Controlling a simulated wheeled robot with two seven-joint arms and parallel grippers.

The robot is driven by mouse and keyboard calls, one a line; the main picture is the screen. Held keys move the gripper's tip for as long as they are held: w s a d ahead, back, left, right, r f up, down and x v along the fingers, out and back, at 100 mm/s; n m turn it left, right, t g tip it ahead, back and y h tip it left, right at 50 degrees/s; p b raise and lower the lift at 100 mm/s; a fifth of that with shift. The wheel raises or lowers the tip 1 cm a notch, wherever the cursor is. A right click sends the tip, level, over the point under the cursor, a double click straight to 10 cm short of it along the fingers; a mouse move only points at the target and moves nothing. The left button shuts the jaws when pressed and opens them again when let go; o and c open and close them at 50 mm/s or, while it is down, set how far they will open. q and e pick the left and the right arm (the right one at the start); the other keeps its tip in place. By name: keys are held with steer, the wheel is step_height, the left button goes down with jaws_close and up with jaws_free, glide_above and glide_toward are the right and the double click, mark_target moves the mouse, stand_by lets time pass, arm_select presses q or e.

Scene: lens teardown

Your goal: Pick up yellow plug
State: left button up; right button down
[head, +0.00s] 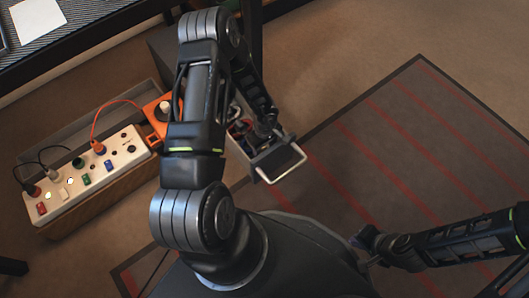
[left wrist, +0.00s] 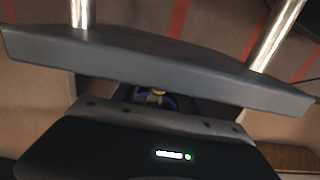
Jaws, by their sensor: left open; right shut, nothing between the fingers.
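A small yellow spot (left wrist: 158,92), possibly the yellow plug, shows in the left wrist view in the narrow gap between a grey drawer front and my left gripper's dark body. Most of it is hidden, and I cannot make it out in the head view. My left gripper (head: 265,129) is open and points down at the open grey drawer (head: 272,162). Its fingertips are hard to see, and I cannot tell whether they touch anything. My right gripper (head: 364,243) is shut and empty at the lower right, well apart from the drawer.
The drawer has a shiny handle (head: 284,164) and holds dark and reddish items. Left of my left arm, a white panel (head: 85,177) with coloured switches and cables sits on a wooden box beside an orange block (head: 158,112). A striped mat (head: 400,140) lies clear at right.

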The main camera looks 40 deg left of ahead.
arm_select(q)
jaws_close()
stand_by(0.6)
